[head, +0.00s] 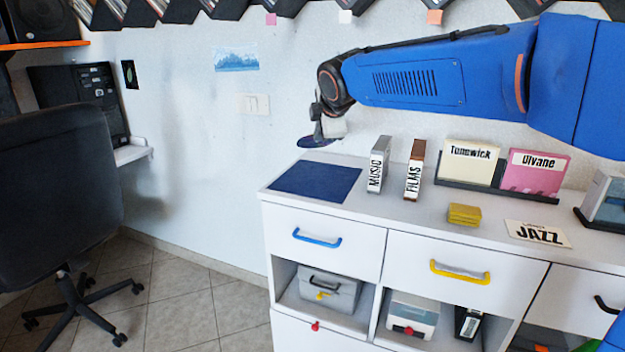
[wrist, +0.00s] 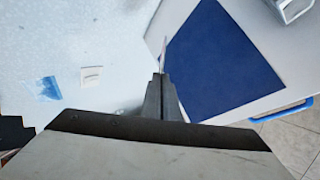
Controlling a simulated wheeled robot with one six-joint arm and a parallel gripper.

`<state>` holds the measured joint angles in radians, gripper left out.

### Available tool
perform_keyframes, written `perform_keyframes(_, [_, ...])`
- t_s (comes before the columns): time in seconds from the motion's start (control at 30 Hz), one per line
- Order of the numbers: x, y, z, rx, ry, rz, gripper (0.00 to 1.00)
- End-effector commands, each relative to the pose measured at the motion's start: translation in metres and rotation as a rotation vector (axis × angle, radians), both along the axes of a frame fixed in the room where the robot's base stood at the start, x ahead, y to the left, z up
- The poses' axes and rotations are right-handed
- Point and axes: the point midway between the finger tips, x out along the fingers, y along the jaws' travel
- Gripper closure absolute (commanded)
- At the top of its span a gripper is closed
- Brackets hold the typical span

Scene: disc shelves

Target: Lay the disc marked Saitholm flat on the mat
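My gripper (head: 325,130) is over the back left end of the white cabinet, near the wall. It is shut on a thin dark disc (head: 314,142), held above the far edge of the cabinet top. In the wrist view the fingers (wrist: 162,85) are close together and the disc (wrist: 164,52) shows edge-on as a thin sliver between them. No marking on it can be read. The dark blue mat (head: 316,182) lies flat and bare on the cabinet's left end. In the wrist view the mat (wrist: 220,60) is just right of the fingertips.
A MUSIC box (head: 378,164) and a FILMS box (head: 413,169) stand right of the mat. Further right are the Tunewick sleeve (head: 470,163), the Olvane sleeve (head: 535,172), a yellow block (head: 464,214) and a JAZZ card (head: 538,234). An office chair (head: 55,190) stands left.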

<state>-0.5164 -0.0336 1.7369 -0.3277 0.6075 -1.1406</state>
Motion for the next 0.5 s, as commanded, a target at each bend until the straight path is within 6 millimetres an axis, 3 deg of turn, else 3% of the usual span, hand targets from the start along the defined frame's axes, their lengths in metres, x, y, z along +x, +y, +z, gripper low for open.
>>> perform_keyframes(0.5, [0.0,0.0,-0.058,0.0,0.001,0.0,1.0])
